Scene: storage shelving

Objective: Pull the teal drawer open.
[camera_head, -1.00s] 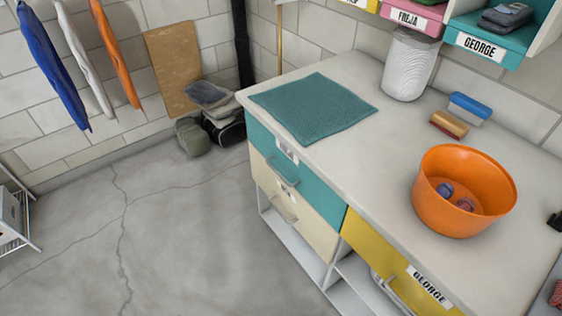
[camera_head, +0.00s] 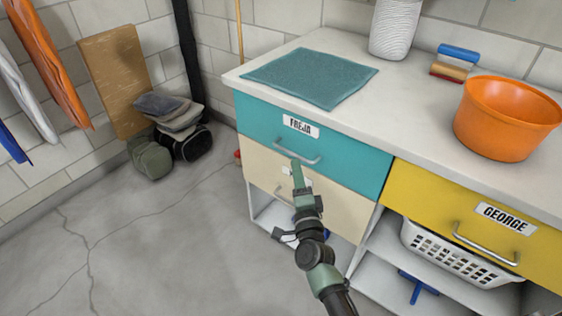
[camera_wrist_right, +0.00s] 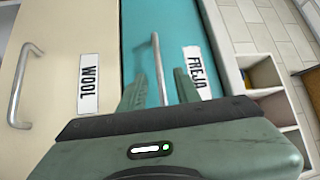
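The teal drawer (camera_head: 350,163) is the upper left drawer under the counter, labelled FREJA, and its front looks flush and shut. Its metal bar handle (camera_head: 318,160) is in front of my right gripper (camera_head: 297,168). In the right wrist view the teal front (camera_wrist_right: 180,35) fills the middle, and the handle (camera_wrist_right: 158,65) runs between the two green fingers of my right gripper (camera_wrist_right: 161,88). The fingers are apart, with a gap on each side of the bar. My left gripper is not in view.
A cream drawer (camera_head: 345,208) labelled WOOL lies below, and a yellow drawer (camera_head: 450,210) labelled GEORGE to the right. A teal cloth (camera_head: 310,78) and an orange bowl (camera_head: 505,125) rest on the counter. The floor (camera_head: 160,250) left of the cabinet is clear.

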